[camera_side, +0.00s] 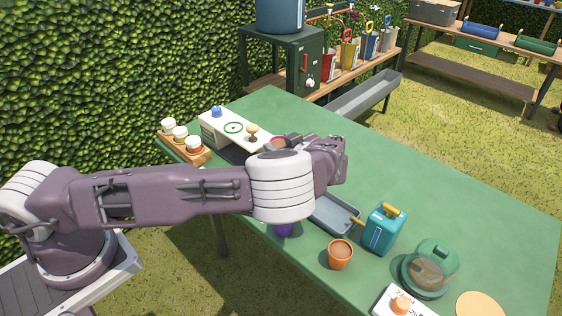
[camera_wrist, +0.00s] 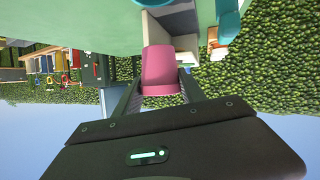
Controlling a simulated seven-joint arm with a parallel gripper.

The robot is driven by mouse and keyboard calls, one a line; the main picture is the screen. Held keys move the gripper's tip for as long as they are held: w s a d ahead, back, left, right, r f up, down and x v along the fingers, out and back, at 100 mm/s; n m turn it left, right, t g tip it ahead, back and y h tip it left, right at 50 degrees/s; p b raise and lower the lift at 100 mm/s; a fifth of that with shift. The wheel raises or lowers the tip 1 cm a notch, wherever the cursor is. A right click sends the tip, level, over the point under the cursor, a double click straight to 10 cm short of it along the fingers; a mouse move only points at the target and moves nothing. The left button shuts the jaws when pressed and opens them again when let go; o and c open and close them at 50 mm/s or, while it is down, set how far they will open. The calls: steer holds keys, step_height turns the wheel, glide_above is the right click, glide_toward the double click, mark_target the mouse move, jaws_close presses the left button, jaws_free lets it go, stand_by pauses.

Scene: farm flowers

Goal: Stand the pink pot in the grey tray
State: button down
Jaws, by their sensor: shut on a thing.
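The pink pot (camera_wrist: 160,66) is between the two fingers of my gripper (camera_wrist: 159,84) in the wrist view, and the gripper is shut on it. In that view the pot looks held clear of the green table. In the side view my arm covers most of the gripper, and I cannot make out the pot clearly there. The grey tray (camera_side: 336,216) lies on the green table in the side view, just beyond my forearm's near side. Its left part is hidden by my arm, and its visible inside looks empty.
A teal watering can (camera_side: 384,230) stands right of the tray, its spout reaching over the tray's edge. An orange pot (camera_side: 340,255), a purple object (camera_side: 284,230) and a glass cloche (camera_side: 432,268) are nearer. A white box (camera_side: 231,128) stands at the back left.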

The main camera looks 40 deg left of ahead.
mark_target(280, 146)
step_height(280, 146, up, 6)
steer(key=shift+r, duration=0.1)
steer(key=shift+w+r+m, duration=0.1)
steer(key=shift+w+m, duration=0.05)
steer(key=shift+m, duration=0.15)
steer(key=w+d+f+m+t+h, duration=0.4)
steer(key=d+f+m+t+h, duration=0.1)
steer(key=m+t+h, duration=0.35)
steer(key=s+d+r+m+h, duration=0.2)
steer(key=d+r+m+h, duration=0.15)
steer(key=d, duration=0.25)
steer(key=s+d+r+m+h, duration=0.2)
steer(key=d+m+h, duration=0.3)
steer(key=d, duration=0.1)
step_height(280, 146, down, 16)
steer(key=shift+w+f, duration=0.1)
steer(key=shift+f, duration=0.1)
